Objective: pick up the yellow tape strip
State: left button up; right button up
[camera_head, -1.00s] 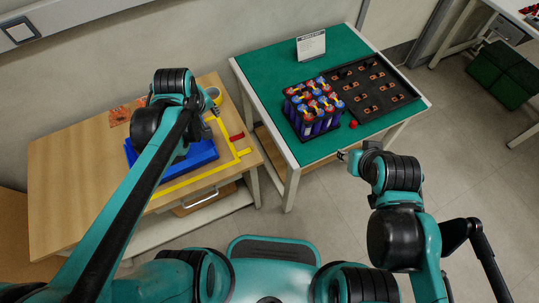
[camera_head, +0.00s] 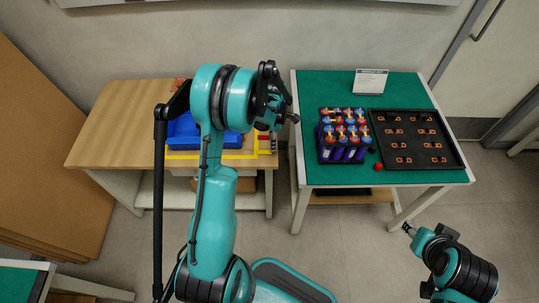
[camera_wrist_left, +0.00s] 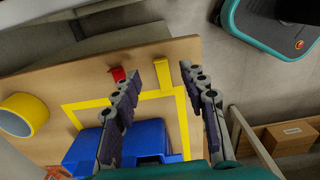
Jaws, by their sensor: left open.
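In the left wrist view, a short yellow tape strip (camera_wrist_left: 162,76) lies on the wooden table near its edge, beside the yellow tape outline. My left gripper (camera_wrist_left: 160,72) is open, with its two fingers apart on either side of the strip in this view. The height between fingers and strip is hard to tell. In the head view my left gripper (camera_head: 283,130) is at the right end of the wooden table, and the strip cannot be made out clearly. My right gripper (camera_head: 408,229) is low at the right, away from the tables; its jaws are too small to read.
A blue bin (camera_wrist_left: 150,140) stands inside the tape outline (camera_wrist_left: 92,102). A yellow tape roll (camera_wrist_left: 43,108) and a small red object (camera_wrist_left: 117,73) are on the wooden table (camera_head: 115,130). The green table (camera_head: 315,90) holds a battery block (camera_head: 343,153) and a black tray (camera_head: 446,171).

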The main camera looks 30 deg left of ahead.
aim_at(265, 151)
pick_arm(q)
notch_tip(265, 151, down, 6)
jog(key=b, duration=0.2)
jog(key=shift+r+b, duration=0.25)
jog(key=shift+b, duration=0.1)
jog(key=shift+r, duration=0.1)
jog(key=shift+c, duration=0.9)
jog(key=c, duration=0.6)
